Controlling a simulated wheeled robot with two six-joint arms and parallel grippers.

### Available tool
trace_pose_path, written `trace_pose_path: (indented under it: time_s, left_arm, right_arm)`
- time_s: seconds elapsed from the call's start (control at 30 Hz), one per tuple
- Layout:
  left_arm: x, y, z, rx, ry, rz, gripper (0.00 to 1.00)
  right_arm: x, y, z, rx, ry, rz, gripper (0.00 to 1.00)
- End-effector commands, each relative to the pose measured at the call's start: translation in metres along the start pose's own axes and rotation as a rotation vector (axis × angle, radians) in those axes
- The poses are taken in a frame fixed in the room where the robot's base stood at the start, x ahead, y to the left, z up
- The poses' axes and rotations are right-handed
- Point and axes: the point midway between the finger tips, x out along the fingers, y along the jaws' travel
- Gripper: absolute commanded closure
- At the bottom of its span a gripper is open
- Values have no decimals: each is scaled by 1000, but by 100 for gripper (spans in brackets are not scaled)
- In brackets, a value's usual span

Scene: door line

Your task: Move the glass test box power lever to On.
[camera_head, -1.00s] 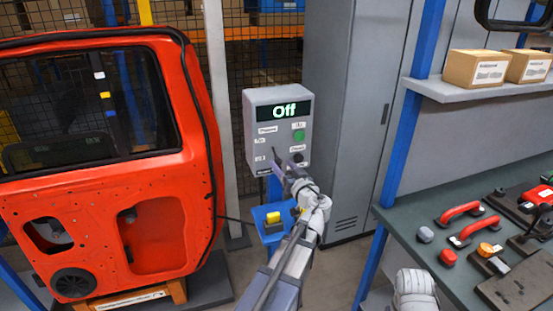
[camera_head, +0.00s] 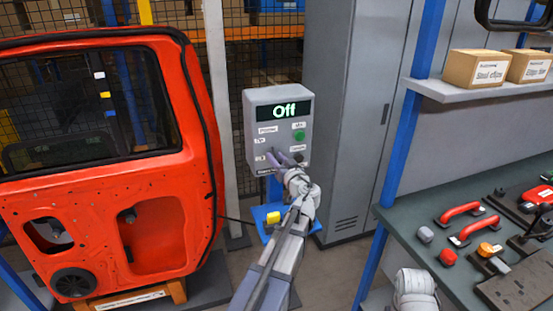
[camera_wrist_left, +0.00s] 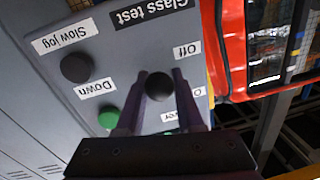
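The grey glass test box (camera_head: 251,130) stands on a post, and its display (camera_head: 280,111) reads "Off". In the left wrist view its panel (camera_wrist_left: 125,65) appears upside down. A round black knob (camera_wrist_left: 158,87) sits beside the "Off" label (camera_wrist_left: 187,50), with a partly hidden label ending in "wer" nearby. My left gripper (camera_head: 285,160) is at the lower part of the box. In the left wrist view its two fingers (camera_wrist_left: 160,78) stand open on either side of the knob, with a slight gap showing. The gripper covers the lever in the head view. My right gripper is out of view.
Other controls sit close by: a green button (camera_wrist_left: 109,117) and a black "Slow jog" knob (camera_wrist_left: 77,68). A red car door (camera_head: 197,130) stands left of the box. A grey cabinet (camera_head: 340,100) is behind it, and a workbench (camera_head: 400,215) with tools is at right.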

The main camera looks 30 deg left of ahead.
Motion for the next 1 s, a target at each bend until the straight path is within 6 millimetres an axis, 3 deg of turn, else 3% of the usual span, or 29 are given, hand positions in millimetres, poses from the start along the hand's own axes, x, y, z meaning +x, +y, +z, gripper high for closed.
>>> trace_pose_path:
  time_s: [0.03,0.3,1.0]
  left_arm:
    - [0,0,0,0,0,0,71]
    - [0,0,0,0,0,0,100]
    - [0,0,0,0,0,0,100]
  right_arm:
    - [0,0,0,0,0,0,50]
    - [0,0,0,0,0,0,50]
    - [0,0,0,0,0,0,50]
